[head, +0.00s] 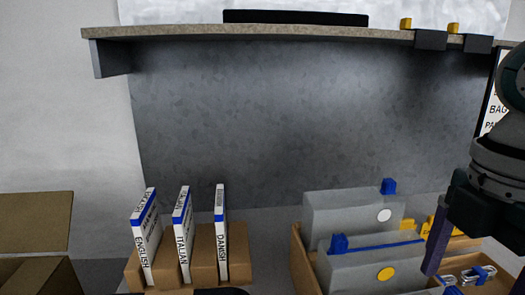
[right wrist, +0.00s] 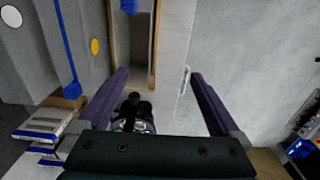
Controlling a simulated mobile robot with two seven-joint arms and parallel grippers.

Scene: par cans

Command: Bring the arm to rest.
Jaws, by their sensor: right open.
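My right gripper (right wrist: 160,76) is open in the right wrist view. Its two purple fingers are spread wide with nothing held between the tips. In the head view the right arm comes in from the right edge, and one purple finger of the right gripper (head: 437,245) hangs over the right part of a cardboard box (head: 299,262). The other finger is hidden there. My left gripper is not clearly visible in either view.
Grey cases with blue clips, one at the back (head: 350,214) and one in front (head: 365,272), stand in the box. Booklets labelled English (head: 147,235), Italian (head: 182,235) and Danish (head: 220,240) stand in a brown holder (head: 204,255). A shelf (head: 270,33) spans above; the grey panel below is bare.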

